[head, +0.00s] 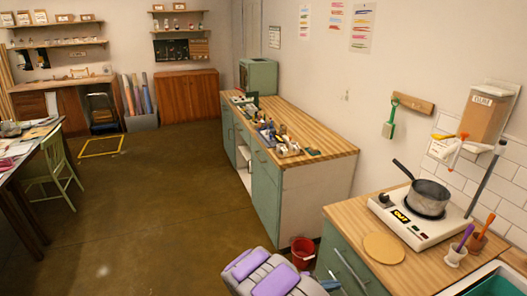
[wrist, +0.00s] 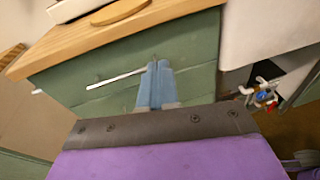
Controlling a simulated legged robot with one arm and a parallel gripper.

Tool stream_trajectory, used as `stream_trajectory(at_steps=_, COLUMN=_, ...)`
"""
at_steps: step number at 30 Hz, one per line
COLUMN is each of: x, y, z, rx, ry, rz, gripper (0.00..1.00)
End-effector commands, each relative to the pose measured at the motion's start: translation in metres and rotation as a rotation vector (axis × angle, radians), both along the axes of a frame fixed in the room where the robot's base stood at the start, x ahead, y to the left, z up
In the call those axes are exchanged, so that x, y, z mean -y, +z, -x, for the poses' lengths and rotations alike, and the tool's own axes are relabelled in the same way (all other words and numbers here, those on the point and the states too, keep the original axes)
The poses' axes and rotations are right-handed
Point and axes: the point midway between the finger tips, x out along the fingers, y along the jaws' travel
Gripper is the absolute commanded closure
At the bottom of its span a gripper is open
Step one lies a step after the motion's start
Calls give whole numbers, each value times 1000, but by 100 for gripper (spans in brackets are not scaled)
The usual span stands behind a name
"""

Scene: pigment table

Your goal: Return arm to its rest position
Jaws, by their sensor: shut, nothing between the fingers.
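My gripper (wrist: 156,82) shows in the wrist view as two blue fingers pressed together, with nothing between them. It points toward the green drawer front (wrist: 190,90) of the stove counter, near a pale bar handle (wrist: 115,79). I cannot tell whether the fingertips touch the drawer front. In the head view my arm is low at the bottom centre, with purple pads on grey links.
The stove counter (head: 340,206) holds a hotplate (head: 422,233) with a saucepan (head: 428,199) and a round board (head: 384,247). A red bucket (head: 303,250) stands on the floor close to my arm. Open brown floor (head: 150,220) lies to the left.

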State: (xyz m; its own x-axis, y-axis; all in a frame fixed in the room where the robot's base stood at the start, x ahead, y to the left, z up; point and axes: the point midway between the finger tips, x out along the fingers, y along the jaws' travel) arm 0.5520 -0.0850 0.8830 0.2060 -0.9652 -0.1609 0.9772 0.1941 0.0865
Motion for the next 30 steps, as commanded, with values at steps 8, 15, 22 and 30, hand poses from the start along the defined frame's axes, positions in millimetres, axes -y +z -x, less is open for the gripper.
stream_trajectory(at_steps=8, x=53, y=100, z=46, rx=198, ry=-283, rz=-60, gripper=100)
stream_trajectory(at_steps=15, x=67, y=159, z=103, rx=354, ry=-514, rz=-147, gripper=100)
stream_trajectory(at_steps=22, x=69, y=197, z=163, rx=496, ry=-725, rz=-270, gripper=100)
stream_trajectory(at_steps=30, x=53, y=222, z=230, rx=636, ry=-955, rz=-449, gripper=100)
